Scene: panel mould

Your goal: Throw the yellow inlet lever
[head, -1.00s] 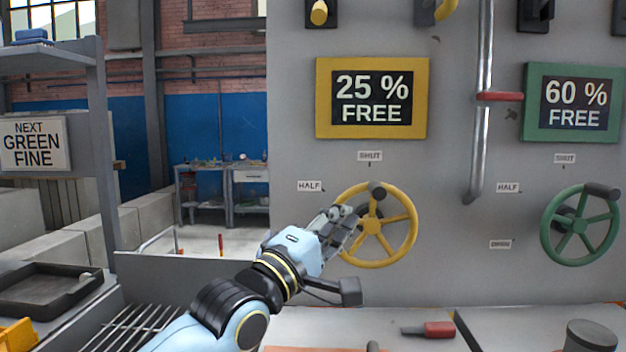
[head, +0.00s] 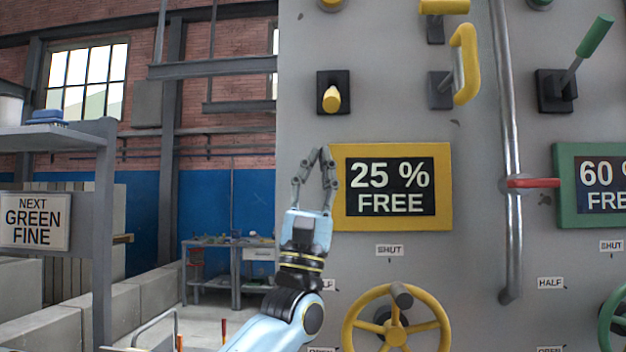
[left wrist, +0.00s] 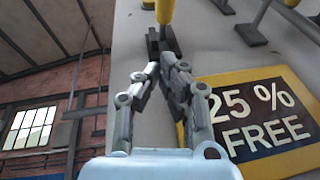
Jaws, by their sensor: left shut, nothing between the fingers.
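A yellow lever (head: 331,98) with a stubby handle stands on a dark square mount on the grey panel, above the yellow 25 % FREE sign (head: 391,187). Its handle points toward me. In the left wrist view the yellow lever (left wrist: 165,10) shows at the top, just beyond the fingertips. My left gripper (head: 319,152) points up at the sign's upper left corner, below the lever and apart from it in the head view. Its fingertips are together and hold nothing; it also shows in the left wrist view (left wrist: 160,70). My right gripper is out of view.
A yellow loop handle (head: 466,65) and a green lever (head: 595,37) are to the right. A vertical metal pipe (head: 507,140) carries a red handle (head: 533,183). A yellow handwheel (head: 397,325) is below. Left of the panel is open room.

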